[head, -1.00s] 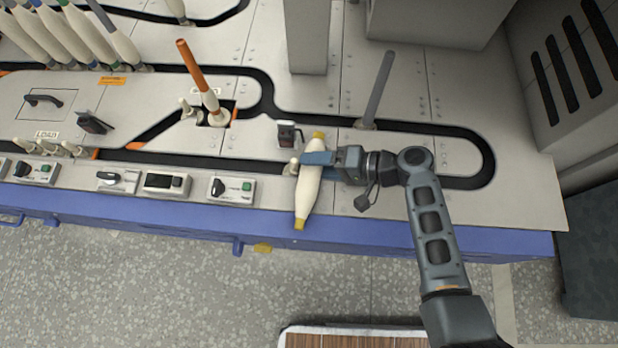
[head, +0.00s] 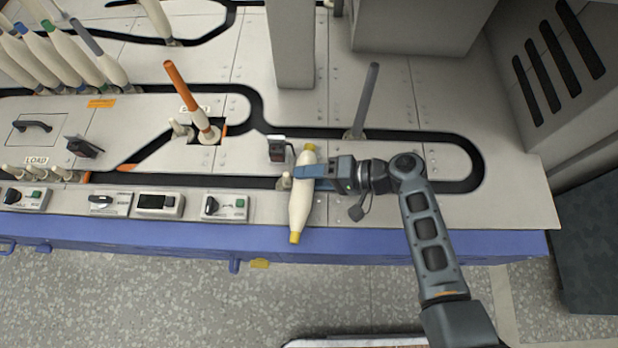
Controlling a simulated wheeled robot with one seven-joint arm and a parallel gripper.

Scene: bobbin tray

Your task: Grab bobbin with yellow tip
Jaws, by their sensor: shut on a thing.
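A cream bobbin with yellow tips (head: 300,214) is in the middle of the head view, over the front part of the machine top. It lies lengthwise, its lower yellow end near the blue front edge and its upper yellow end farther back. My gripper (head: 308,172) comes from the right and is shut around the bobbin's upper half. The blue fingers cover part of the bobbin there. I cannot tell whether the bobbin touches the surface.
An orange-tipped bobbin tube (head: 186,92) stands on a peg at the left. A grey peg (head: 366,100) stands behind my gripper. Several bobbins (head: 60,60) stand at the far left. Control boxes (head: 226,207) line the front edge. The right machine top is clear.

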